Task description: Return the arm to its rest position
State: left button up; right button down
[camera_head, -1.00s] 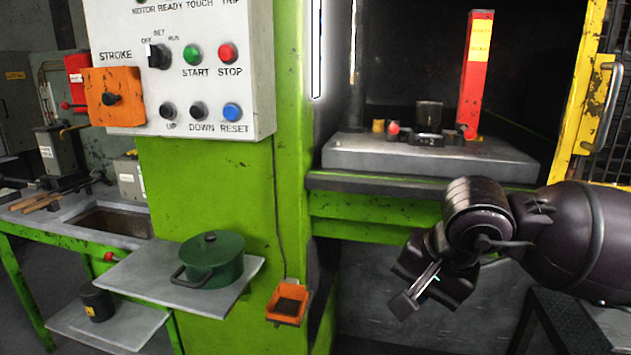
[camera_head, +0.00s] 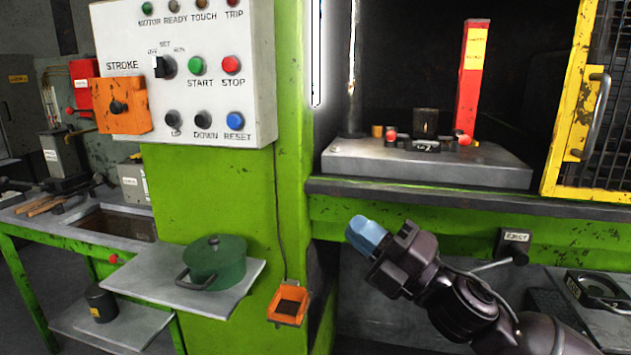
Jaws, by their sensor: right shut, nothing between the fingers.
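My right arm comes in from the bottom right. My right gripper (camera_head: 368,236) points up and to the left, with its blue fingertips together and nothing held. It shows in front of the dark space under the press bed (camera_head: 430,170), right of the green column (camera_head: 215,200), and appears apart from both. My left gripper is not in view.
The control panel (camera_head: 190,100) is at upper left. A yellow mesh gate (camera_head: 565,130) stands at right. An eject lever (camera_head: 513,245) is close to my right arm.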

jog(key=s+d+f+m+t+h, duration=0.1)
jog(key=d+f+m+h, duration=0.35)
jog(key=f+m, duration=0.3)
jog(key=d+f+m+t+h+p, duration=0.1)
jog(key=d+f+m+t+h, duration=0.1)
jog(key=d+f+m+h, duration=0.4)
jog(key=s+d+f+m+t+h, duration=0.15)
jog(key=f+m+h, duration=0.25)
jog(key=f+m, duration=0.5)
jog(key=s+d+f+m+g+h+p, duration=0.1)
jog(key=s+d+f+m+g+h, duration=0.1)
jog(key=s+f, duration=0.7)
jog(key=s+d+f+m+g+h, duration=0.2)
jog(key=s+d+f+m+g, duration=0.2)
jog(key=s+f, duration=0.6)
jog(key=s+d+m, duration=0.1)
jog(key=s+d, duration=0.1)
jog(key=s, duration=0.2)
jog(key=shift+s+d+f+h+p, duration=0.2)
jog(key=shift+s+d+h+p, duration=0.15)
